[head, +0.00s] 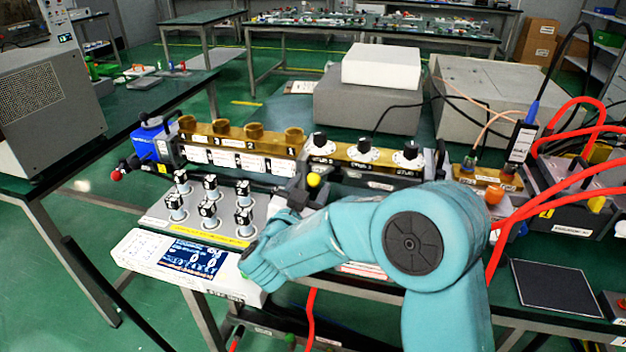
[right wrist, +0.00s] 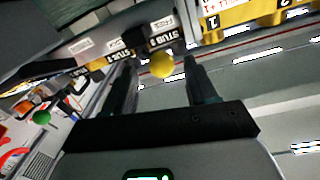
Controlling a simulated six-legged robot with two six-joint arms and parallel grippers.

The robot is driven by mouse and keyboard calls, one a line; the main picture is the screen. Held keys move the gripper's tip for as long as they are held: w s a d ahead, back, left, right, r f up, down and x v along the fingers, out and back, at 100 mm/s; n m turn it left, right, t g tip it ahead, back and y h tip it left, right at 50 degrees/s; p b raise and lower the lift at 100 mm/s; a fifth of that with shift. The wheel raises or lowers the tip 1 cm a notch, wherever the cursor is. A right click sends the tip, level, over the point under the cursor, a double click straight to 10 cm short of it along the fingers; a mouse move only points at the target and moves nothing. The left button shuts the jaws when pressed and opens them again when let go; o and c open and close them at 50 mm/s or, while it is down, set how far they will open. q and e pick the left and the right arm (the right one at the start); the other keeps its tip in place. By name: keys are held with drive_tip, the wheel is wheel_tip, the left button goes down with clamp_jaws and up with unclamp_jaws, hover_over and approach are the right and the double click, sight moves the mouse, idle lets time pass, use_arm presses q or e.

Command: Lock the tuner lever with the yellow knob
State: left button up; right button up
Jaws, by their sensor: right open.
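The yellow knob (head: 313,180) is a small ball in front of the brass-topped tuner bar (head: 345,152) in the head view. In the right wrist view the yellow knob (right wrist: 162,65) appears between my fingertips, with a dark lever part just above it. My right gripper (head: 297,190) is at the knob, open, with one finger on each side in the right wrist view (right wrist: 160,74). I cannot tell whether either finger touches it. The arm hides part of the lever and bar. My left gripper is not in view.
A plate with several black-and-white knobs (head: 207,222) and a white display box (head: 160,262) lie left of my arm. A red-tipped lever (head: 117,175) stands at the bar's left end. Red hoses (head: 575,180) and cables crowd the right.

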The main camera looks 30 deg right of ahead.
sight(311, 184)
drive_tip(key=shift+x, duration=1.75)
drive_tip(key=shift+w, duration=0.1)
